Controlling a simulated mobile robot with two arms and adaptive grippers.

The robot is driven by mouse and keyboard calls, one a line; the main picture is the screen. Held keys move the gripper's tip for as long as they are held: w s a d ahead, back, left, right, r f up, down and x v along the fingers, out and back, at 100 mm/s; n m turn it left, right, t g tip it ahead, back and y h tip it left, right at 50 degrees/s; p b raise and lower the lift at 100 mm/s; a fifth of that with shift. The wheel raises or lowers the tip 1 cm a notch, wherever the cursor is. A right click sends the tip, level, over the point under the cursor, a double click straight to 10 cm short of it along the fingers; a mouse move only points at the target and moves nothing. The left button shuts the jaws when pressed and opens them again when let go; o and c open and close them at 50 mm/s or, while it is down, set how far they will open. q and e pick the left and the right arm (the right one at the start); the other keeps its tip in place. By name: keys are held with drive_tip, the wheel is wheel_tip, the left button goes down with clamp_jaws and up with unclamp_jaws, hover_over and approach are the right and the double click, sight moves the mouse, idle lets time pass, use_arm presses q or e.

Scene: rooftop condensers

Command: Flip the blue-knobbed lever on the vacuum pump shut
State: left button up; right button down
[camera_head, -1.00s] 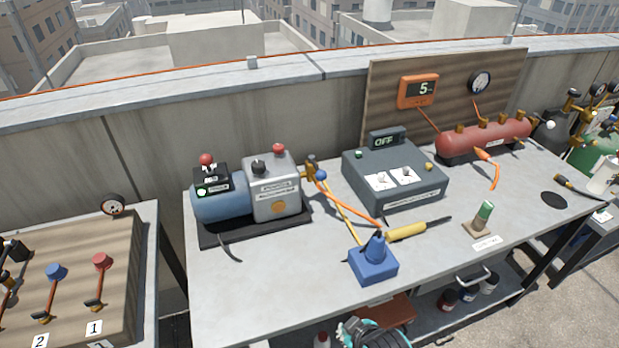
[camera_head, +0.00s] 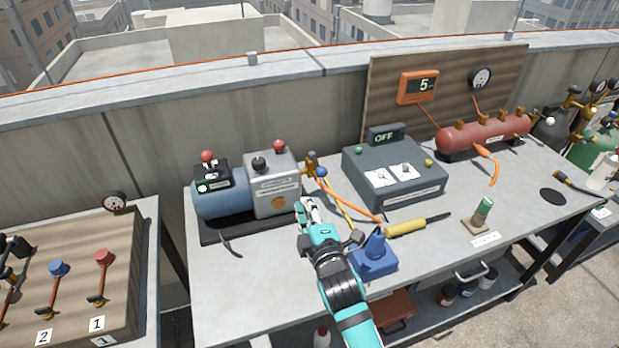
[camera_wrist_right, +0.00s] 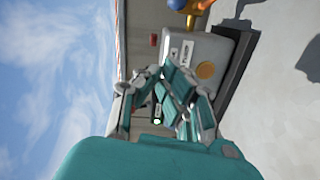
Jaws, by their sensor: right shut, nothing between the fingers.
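The vacuum pump (camera_head: 272,196) stands on the left part of the metal bench, with a blue motor and a grey body. The lever's blue knob (camera_head: 321,172) is beside the brass fitting (camera_head: 309,163) on the pump's right side. In the right wrist view the blue knob (camera_wrist_right: 177,4) is cut by the top edge. My right gripper (camera_head: 306,207) is shut and empty, in front of the pump's right end and apart from the knob, nearer the camera. Its fingers also show in the wrist view (camera_wrist_right: 162,74). My left gripper is out of view.
Orange and yellow hoses (camera_head: 352,211) run beside the fitting. A blue block-like tool (camera_head: 374,258) sits right of my arm, with a yellow-handled tool (camera_head: 405,228) behind it. A grey box reading OFF (camera_head: 395,178) stands to the right.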

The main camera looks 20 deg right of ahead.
sight(318, 166)
drive_tip(key=w+d+f+p, duration=0.1)
drive_tip(key=w+d+p, duration=0.2)
drive_tip(key=w, duration=0.7)
drive_tip(key=shift+w+d+f, duration=0.15)
drive_tip(key=shift+w+d, duration=0.25)
drive_tip(key=shift+d, duration=0.1)
